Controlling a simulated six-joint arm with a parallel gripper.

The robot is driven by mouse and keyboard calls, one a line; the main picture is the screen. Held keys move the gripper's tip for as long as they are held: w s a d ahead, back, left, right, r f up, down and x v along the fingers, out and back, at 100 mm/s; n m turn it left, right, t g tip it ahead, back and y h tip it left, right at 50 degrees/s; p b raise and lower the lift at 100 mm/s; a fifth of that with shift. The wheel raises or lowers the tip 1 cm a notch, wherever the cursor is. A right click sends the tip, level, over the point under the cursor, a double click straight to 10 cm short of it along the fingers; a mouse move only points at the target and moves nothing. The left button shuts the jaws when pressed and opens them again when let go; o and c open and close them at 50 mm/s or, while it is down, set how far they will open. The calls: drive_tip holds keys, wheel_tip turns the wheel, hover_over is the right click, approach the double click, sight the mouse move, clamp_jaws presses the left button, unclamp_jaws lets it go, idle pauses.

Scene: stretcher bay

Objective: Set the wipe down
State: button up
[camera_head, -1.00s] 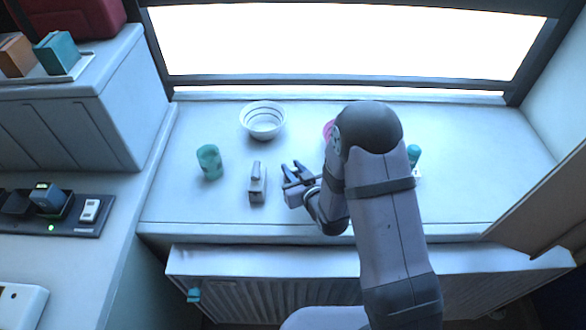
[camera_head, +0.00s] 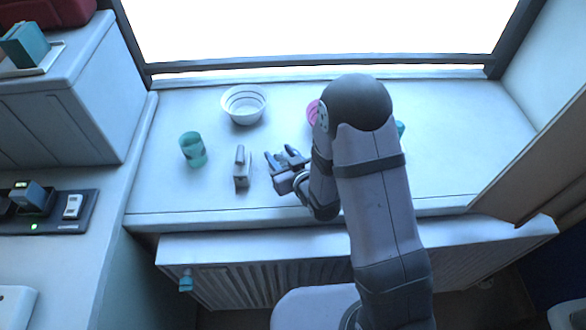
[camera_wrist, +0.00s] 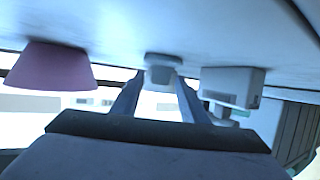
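A grey block with a raised grip (camera_head: 242,168) stands on the white counter (camera_head: 420,172). It may be the wipe; I see no cloth anywhere. In the wrist view, a gap shows between the two fingers (camera_wrist: 160,88). A pale block (camera_wrist: 232,86) to the right of the fingers looks like the same grey block.
A teal cup (camera_head: 193,149) stands left of the block and a white bowl (camera_head: 244,104) behind it. A pink bowl (camera_head: 313,111) is partly hidden by my arm, as is a teal thing (camera_head: 400,128). The counter's right side is mostly clear; a brown panel (camera_head: 535,160) borders it.

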drive_tip(key=v, duration=0.5)
drive_tip(key=shift+s+d+r, duration=0.15)
drive_tip(key=shift+s, duration=0.05)
drive_tip(key=shift+s+r+p, duration=0.1)
drive_tip(key=shift+r+p, duration=0.1)
drive_tip(key=shift+p, duration=0.5)
drive_tip(key=p, duration=0.1)
drive_tip(key=s+p, duration=0.1)
drive_tip(key=p, duration=0.1)
drive_tip(key=shift+d+r, duration=0.2)
drive_tip(key=shift+r, duration=0.05)
drive_tip(key=p+v, duration=0.1)
drive_tip(key=p, duration=0.1)
drive_tip(key=p+v, duration=0.1)
drive_tip(key=p, duration=0.1)
drive_tip(key=shift+s+d, duration=0.2)
drive_tip(key=shift+s, duration=0.25)
